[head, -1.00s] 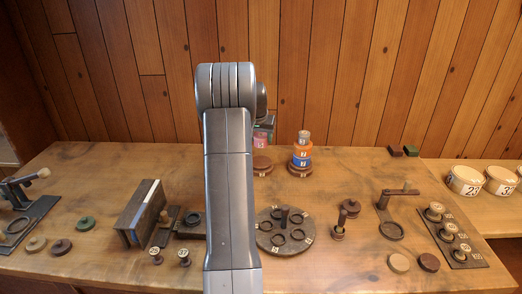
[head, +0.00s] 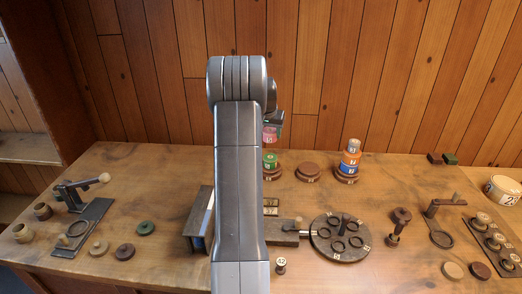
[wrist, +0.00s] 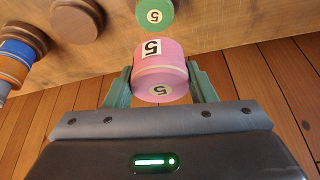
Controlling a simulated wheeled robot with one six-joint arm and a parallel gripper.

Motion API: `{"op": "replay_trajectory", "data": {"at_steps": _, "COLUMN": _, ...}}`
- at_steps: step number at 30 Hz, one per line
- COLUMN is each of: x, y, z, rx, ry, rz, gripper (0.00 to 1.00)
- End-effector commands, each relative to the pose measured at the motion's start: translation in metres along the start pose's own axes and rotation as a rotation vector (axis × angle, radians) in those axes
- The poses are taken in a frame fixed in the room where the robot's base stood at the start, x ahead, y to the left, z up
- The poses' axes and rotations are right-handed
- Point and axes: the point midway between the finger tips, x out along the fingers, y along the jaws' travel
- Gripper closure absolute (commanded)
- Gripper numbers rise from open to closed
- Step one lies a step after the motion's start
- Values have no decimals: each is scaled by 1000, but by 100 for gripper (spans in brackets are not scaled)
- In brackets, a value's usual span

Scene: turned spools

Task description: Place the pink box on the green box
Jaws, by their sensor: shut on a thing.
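The pink box (head: 270,137) is a round pink spool marked 5. In the wrist view the pink box (wrist: 160,75) sits between the two green fingers of my gripper (wrist: 160,85), which is shut on it. In the head view my arm hides most of my gripper (head: 273,128). The green box (head: 270,161), a round green spool marked 5, stands on a brown base on the table, just below the held pink box with a small gap showing. It also shows in the wrist view (wrist: 154,14), partly cut off by the top edge.
A bare brown base (head: 308,172) is right of the green box. Beyond it stands a stack with blue and orange spools (head: 349,162). A round dark rack (head: 341,238) lies nearer me. The wooden wall (head: 400,80) rises close behind the table.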

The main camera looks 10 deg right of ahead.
Motion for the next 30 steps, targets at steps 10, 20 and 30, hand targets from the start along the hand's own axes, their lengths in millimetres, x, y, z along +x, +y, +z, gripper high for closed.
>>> {"op": "replay_trajectory", "data": {"at_steps": 10, "x": 40, "y": 0, "z": 17, "rx": 0, "ry": -1, "rz": 1, "gripper": 72}}
{"op": "replay_trajectory", "data": {"at_steps": 20, "x": 72, "y": 0, "z": 30, "rx": 1, "ry": 0, "rz": 0, "gripper": 72}}
{"op": "replay_trajectory", "data": {"at_steps": 30, "x": 74, "y": 0, "z": 31, "rx": 1, "ry": 0, "rz": 0, "gripper": 40}}
